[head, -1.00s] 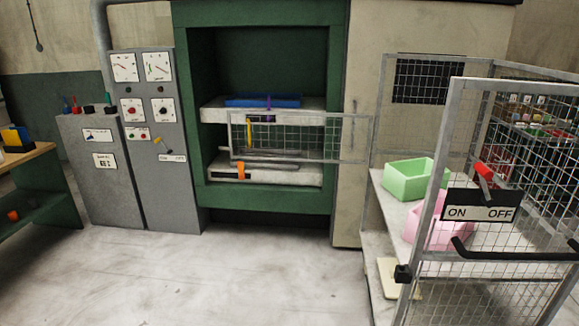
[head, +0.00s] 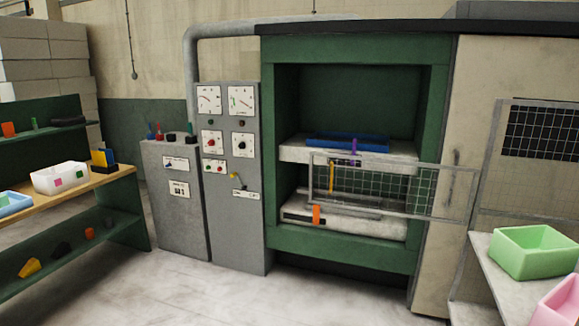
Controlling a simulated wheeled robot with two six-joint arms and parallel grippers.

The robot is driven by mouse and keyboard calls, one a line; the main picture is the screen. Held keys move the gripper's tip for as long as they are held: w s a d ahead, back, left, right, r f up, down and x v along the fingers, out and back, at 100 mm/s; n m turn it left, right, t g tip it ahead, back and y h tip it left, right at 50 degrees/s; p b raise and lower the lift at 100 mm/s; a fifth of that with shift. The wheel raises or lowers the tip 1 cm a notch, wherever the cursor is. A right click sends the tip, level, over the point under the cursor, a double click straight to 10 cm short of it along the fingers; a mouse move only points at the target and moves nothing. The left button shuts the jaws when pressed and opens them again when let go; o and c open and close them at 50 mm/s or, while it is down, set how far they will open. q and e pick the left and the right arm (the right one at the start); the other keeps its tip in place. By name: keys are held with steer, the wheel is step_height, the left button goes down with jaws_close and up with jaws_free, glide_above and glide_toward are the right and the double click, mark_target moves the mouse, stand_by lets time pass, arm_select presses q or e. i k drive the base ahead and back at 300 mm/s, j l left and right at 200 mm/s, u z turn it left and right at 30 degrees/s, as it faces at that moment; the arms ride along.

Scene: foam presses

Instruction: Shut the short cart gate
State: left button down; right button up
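At the right edge of the head view stands part of a mesh cage cart (head: 531,205), with a wire side panel and a pale shelf. A green bin (head: 533,253) and a pink bin (head: 562,301) sit on that shelf. The cart's gate with its ON/OFF plate and black handle is outside the picture, so its position cannot be told from the current frame. Neither my left nor my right gripper shows.
A green press (head: 340,242) stands ahead, with a mesh guard (head: 452,191) across part of its opening. Left of it are a grey control cabinet (head: 232,225) and a lower grey box (head: 176,225). A workbench (head: 120,182) with bins is at the left. The floor between is clear.

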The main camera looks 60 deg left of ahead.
mark_target(476, 171)
steer(key=j, duration=0.6)
steer(key=i+j+u, duration=0.15)
steer(key=j, duration=1)
steer(key=j+u, duration=0.1)
steer(key=j, duration=0.45)
steer(key=i+j, duration=0.15)
steer(key=j, duration=0.4)
steer(key=i+j+u, duration=0.15)
steer(key=j, duration=0.45)
steer(key=k, duration=0.05)
